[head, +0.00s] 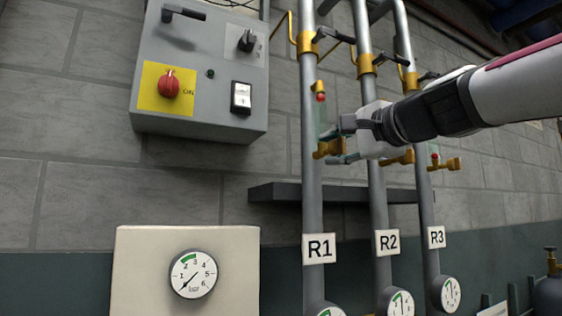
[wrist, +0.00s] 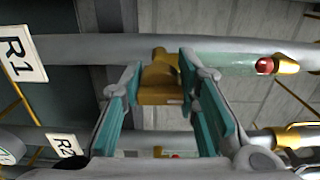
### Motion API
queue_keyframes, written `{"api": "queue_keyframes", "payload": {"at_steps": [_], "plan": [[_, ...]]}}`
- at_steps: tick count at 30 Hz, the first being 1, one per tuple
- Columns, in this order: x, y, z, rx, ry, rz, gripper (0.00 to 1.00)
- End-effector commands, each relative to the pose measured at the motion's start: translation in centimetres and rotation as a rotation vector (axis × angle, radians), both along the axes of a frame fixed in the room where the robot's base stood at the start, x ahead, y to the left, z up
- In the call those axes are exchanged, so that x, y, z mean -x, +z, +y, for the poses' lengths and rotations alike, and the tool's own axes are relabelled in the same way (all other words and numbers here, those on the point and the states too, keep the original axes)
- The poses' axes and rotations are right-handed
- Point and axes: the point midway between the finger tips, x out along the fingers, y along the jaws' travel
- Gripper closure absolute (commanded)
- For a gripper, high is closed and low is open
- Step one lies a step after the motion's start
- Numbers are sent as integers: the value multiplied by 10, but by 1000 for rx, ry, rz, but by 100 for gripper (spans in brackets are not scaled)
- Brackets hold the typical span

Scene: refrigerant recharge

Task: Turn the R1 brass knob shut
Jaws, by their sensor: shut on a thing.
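The R1 brass knob (head: 325,150) is on the leftmost grey pipe, above the R1 label (head: 320,249). In the wrist view the brass knob (wrist: 161,93) lies between the two teal-padded fingers. My gripper (head: 340,143) reaches in from the right and is shut on the knob; it also shows in the wrist view (wrist: 158,92). The fingers and gripper body hide part of the knob in the head view. A sight tube with a red ball (wrist: 264,66) runs along the R1 pipe beside the fingers.
The R2 and R3 pipes stand to the right, with brass knobs on R2 (head: 398,158) and R3 (head: 447,164). A dark shelf (head: 275,192) is below. A grey control box (head: 205,75) with a red switch (head: 169,84) hangs at left. A gauge (head: 193,273) sits below it.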

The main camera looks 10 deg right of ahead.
Motion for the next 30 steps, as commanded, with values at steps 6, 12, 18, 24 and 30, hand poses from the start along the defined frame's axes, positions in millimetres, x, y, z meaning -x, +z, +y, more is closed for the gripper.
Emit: {"api": "queue_keyframes", "payload": {"at_steps": [6, 12, 18, 24, 30], "plan": [[0, 0, 1, 1, 3, 1, 52], [0, 0, 1, 0, 1, 1, 52], [7, 0, -2, -1, 0, -1, 52], [39, 1, -12, -2, 0, -3, 52], [78, 1, -25, 0, -1, -3, 52]]}}
